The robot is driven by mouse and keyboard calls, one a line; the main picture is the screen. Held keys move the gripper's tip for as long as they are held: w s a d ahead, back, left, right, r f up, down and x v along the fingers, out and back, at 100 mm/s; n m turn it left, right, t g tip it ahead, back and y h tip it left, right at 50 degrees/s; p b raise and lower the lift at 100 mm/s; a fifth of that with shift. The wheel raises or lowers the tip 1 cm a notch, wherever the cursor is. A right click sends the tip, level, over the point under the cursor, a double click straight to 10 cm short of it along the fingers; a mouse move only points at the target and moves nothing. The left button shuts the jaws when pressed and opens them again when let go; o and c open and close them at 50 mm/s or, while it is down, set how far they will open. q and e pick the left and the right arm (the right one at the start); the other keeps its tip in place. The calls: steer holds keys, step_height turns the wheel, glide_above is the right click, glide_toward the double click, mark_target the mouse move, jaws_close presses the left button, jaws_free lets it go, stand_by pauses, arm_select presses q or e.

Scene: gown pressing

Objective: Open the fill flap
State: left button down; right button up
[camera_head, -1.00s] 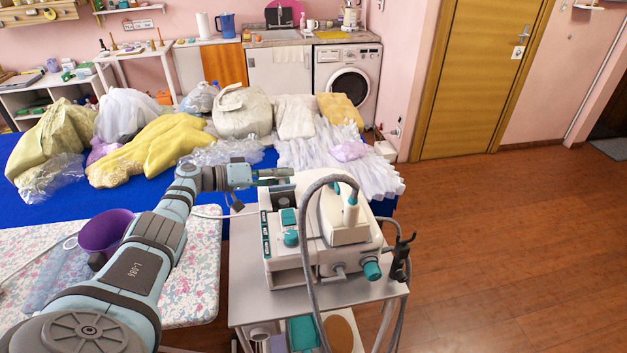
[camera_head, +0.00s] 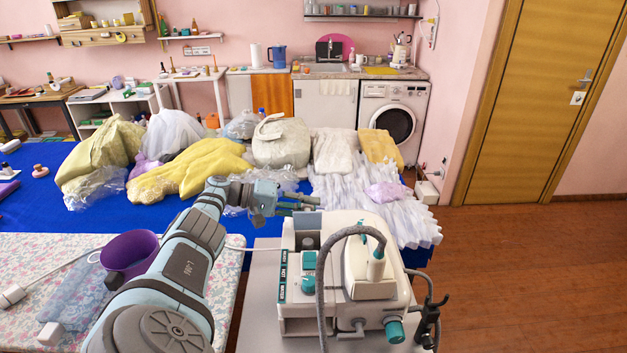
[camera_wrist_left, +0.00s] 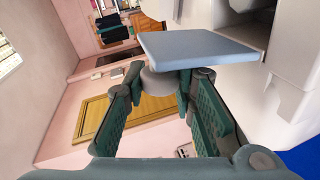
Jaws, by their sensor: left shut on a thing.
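The white steam station (camera_head: 372,272) with teal knobs stands on a grey cart in the head view. My left gripper (camera_head: 318,203) is at its back left top edge. In the left wrist view, a pale blue-grey flat plate, seemingly the fill flap (camera_wrist_left: 195,46), stands out beside the white housing, with a round grey knob (camera_wrist_left: 158,82) at its underside. The fingertips of my left gripper (camera_wrist_left: 161,88) are on either side of this knob and shut on it. My right gripper is not in view.
A grey hose (camera_head: 322,285) arches over the station's front. A floral ironing board (camera_head: 222,290) with a purple bowl (camera_head: 128,252) lies left. Behind is a blue table (camera_head: 150,218) heaped with garments and plastic bags. The wooden floor (camera_head: 530,285) on the right is clear.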

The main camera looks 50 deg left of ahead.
arm_select(q)
steer(key=c, duration=1.3)
jaws_free()
